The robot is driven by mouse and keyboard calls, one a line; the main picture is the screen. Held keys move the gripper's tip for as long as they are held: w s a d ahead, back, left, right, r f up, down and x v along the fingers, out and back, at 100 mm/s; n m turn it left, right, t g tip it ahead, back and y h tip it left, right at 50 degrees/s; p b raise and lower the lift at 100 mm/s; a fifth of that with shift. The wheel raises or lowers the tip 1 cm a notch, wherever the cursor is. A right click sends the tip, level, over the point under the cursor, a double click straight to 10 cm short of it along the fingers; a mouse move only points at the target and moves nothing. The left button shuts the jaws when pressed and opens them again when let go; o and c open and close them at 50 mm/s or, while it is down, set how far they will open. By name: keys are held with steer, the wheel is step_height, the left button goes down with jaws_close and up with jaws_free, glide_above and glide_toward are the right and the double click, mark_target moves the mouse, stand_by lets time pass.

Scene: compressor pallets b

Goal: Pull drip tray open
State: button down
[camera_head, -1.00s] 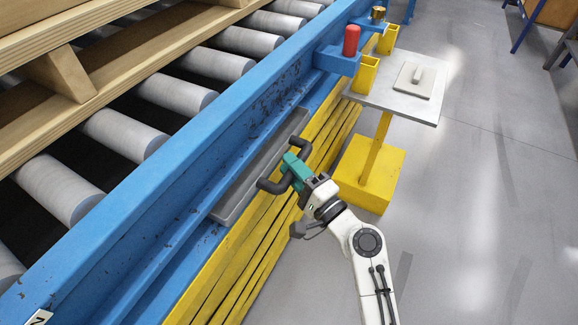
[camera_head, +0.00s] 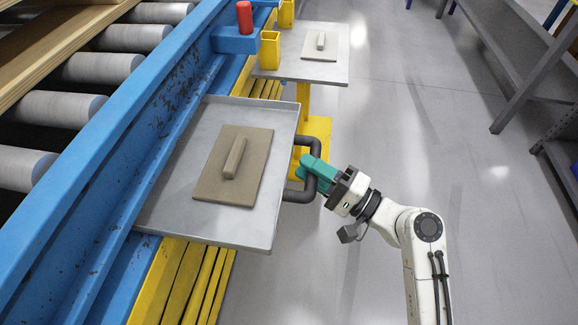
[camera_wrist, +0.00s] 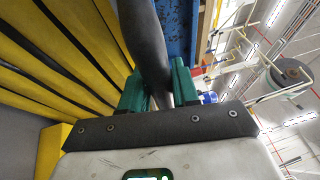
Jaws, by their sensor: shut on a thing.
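The drip tray (camera_head: 170,200) is a shallow grey metal tray that sticks out from the blue conveyor frame. Its dark bar handle (camera_head: 288,194) is on the outer right side. My gripper (camera_head: 312,170) has green fingers shut on the handle. In the wrist view the dark handle (camera_wrist: 146,45) passes between the two green fingers (camera_wrist: 153,90). A brown flat plate with a raised grip (camera_head: 215,185) lies in the tray. The tray's inner edge is hidden at the frame.
The blue conveyor frame (camera_head: 80,185) with rollers runs along the left. Yellow bars (camera_head: 190,285) lie below the tray. A grey plate on a yellow post (camera_head: 335,65) stands behind it. Grey shelving (camera_head: 510,50) is at the far right.

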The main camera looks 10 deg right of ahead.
steer(key=shift+s+d, duration=0.2)
steer(key=shift+d, duration=0.35)
steer(key=shift+f, duration=0.1)
steer(key=c, duration=0.9)
jaws_free()
steer(key=p+v, duration=0.1)
steer(key=v, duration=0.9)
steer(key=shift+s+d, duration=0.25)
steer(key=shift+d, duration=0.05)
